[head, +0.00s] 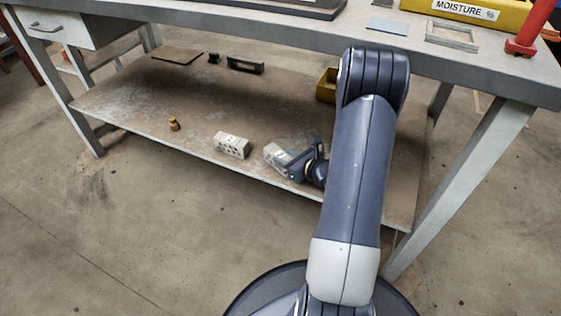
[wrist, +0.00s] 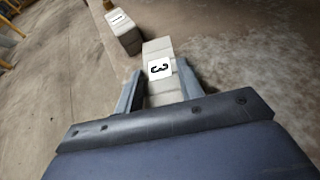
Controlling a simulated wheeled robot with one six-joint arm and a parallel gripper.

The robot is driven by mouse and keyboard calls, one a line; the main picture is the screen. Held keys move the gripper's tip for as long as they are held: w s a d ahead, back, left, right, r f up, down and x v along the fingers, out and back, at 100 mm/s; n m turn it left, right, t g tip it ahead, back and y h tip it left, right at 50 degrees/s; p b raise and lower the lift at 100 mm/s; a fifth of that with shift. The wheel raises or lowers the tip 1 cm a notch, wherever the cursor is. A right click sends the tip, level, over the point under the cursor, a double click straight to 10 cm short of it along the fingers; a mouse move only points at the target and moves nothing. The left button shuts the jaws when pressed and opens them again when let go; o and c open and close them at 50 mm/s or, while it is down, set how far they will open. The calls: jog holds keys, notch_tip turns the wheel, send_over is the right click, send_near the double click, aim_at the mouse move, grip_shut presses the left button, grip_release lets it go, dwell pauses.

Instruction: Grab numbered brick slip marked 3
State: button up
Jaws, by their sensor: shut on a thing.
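The brick slip marked 3 (wrist: 159,69) is a pale grey block with a white label. It lies between the two fingers of my gripper (wrist: 158,78) in the wrist view, and the fingers are shut on its sides. In the head view the same brick (head: 275,153) shows at the front edge of the lower shelf, with my gripper (head: 292,164) around it from the right. Whether it still touches the shelf I cannot tell. A second pale brick (head: 231,145) with holes in its side stands to its left, apart from it; it also shows in the wrist view (wrist: 122,32) with a label.
The lower shelf (head: 150,100) lies under the grey bench top (head: 270,30), whose leg (head: 460,180) stands at right. A small brass weight (head: 174,124) is left of the bricks. A yellow bin (head: 327,85) is behind my arm. The shelf's middle is clear.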

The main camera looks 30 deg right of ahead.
jog(key=shift+f, duration=0.1)
grip_shut()
